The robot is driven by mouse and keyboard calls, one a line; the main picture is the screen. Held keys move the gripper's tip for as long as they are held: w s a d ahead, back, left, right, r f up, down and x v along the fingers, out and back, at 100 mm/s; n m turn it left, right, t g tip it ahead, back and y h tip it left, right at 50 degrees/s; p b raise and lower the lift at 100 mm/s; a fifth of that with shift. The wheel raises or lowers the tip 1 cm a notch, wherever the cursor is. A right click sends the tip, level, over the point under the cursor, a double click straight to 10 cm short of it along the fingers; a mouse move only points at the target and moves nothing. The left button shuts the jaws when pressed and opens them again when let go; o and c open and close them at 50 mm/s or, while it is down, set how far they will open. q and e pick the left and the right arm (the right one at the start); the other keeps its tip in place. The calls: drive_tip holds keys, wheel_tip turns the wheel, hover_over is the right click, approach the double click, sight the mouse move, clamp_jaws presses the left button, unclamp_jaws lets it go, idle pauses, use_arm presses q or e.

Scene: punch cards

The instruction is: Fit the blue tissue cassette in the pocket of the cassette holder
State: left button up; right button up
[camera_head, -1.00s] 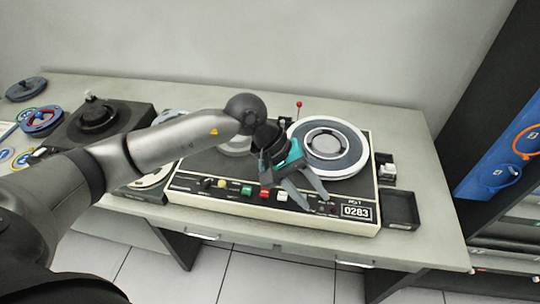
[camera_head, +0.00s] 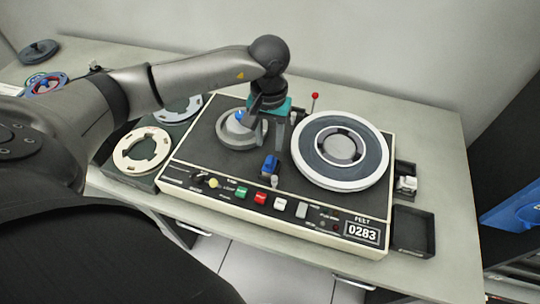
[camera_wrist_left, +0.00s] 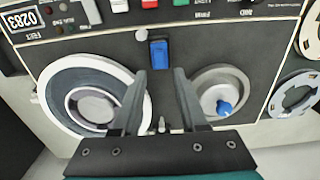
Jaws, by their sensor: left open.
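My left gripper (camera_head: 268,138) is open and empty above the tape machine, pointing down, between the small left hub and the large reel. A small blue block (camera_head: 270,165) stands on the machine's black top just in front of it. In the left wrist view the blue block (camera_wrist_left: 158,53) shows beyond the gap between the open fingertips (camera_wrist_left: 160,74), apart from them. A second blue piece (camera_head: 240,114) sits on the grey left hub (camera_wrist_left: 222,80). I cannot tell whether either is the tissue cassette. I cannot make out a cassette holder. My right gripper is not in view.
The tape machine (camera_head: 200,172) carries a large grey-and-white reel (camera_head: 341,182), a row of coloured buttons (camera_head: 260,198) and a 0283 counter (camera_head: 362,232). A black tray (camera_head: 412,228) lies at its right. A thin red-topped rod (camera_head: 315,98) stands behind. Reels lie left.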

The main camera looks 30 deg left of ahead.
sight(270, 159)
use_arm(q)
wheel_tip(270, 159, down, 6)
drive_tip(key=b, duration=0.4)
drive_tip(key=shift+r, duration=0.2)
drive_tip(key=shift+f+b, duration=0.7)
drive_tip(key=shift+b, duration=0.05)
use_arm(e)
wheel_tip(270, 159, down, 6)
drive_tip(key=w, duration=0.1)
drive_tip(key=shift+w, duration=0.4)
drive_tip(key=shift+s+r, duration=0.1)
use_arm(q)
clamp_jaws()
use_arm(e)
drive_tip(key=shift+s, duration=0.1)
use_arm(q)
drive_tip(key=shift+r, duration=0.1)
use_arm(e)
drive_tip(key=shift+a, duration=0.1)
use_arm(q)
drive_tip(key=shift+r+p, duration=1.6)
drive_tip(key=shift+r, duration=1.4)
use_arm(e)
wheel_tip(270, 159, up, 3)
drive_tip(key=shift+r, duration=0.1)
